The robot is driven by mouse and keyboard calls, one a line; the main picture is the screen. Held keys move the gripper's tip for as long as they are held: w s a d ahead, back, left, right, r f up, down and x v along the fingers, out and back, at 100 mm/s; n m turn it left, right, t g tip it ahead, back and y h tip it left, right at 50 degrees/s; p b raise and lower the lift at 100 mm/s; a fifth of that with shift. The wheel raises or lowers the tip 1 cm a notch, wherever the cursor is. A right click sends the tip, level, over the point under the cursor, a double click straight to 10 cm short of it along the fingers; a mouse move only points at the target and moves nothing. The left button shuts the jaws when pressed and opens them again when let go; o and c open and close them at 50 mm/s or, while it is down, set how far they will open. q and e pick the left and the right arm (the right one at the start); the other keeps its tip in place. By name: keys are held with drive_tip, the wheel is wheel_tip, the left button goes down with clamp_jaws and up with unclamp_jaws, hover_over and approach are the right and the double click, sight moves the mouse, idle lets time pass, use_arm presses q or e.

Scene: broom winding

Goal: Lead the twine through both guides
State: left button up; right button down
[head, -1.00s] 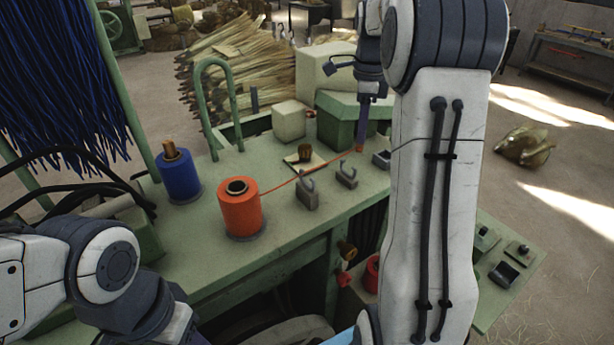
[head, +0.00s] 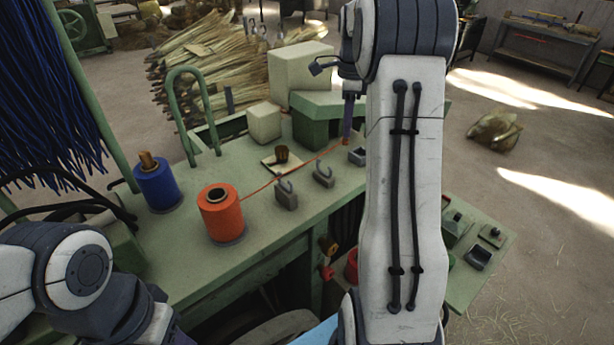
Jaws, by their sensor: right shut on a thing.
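An orange twine spool (head: 221,216) stands upright on the green bench. Its orange twine (head: 262,187) runs up and right, looking fairly straight, to my right gripper (head: 347,140). That gripper is shut on the twine's end, beyond the two guides and partly hidden by my own arm. The near guide (head: 286,197) and the far guide (head: 323,177) are small grey hooked blocks on the bench. The twine passes close to the near guide's hook and behind the far one; I cannot tell whether it sits in either. My left arm is at lower left, its gripper out of view.
A blue spool (head: 156,187) stands left of the orange one. Behind the guides are a dark stub on a pale plate (head: 272,164), a pale block (head: 265,122) and a green box (head: 312,131). A green hoop (head: 174,100) rises at the back left.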

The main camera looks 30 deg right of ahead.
sight(346, 144)
drive_tip(key=shift+f+b, duration=1.55)
drive_tip(key=shift+f, duration=0.85)
drive_tip(key=shift+r, duration=0.1)
drive_tip(key=shift+s, duration=0.1)
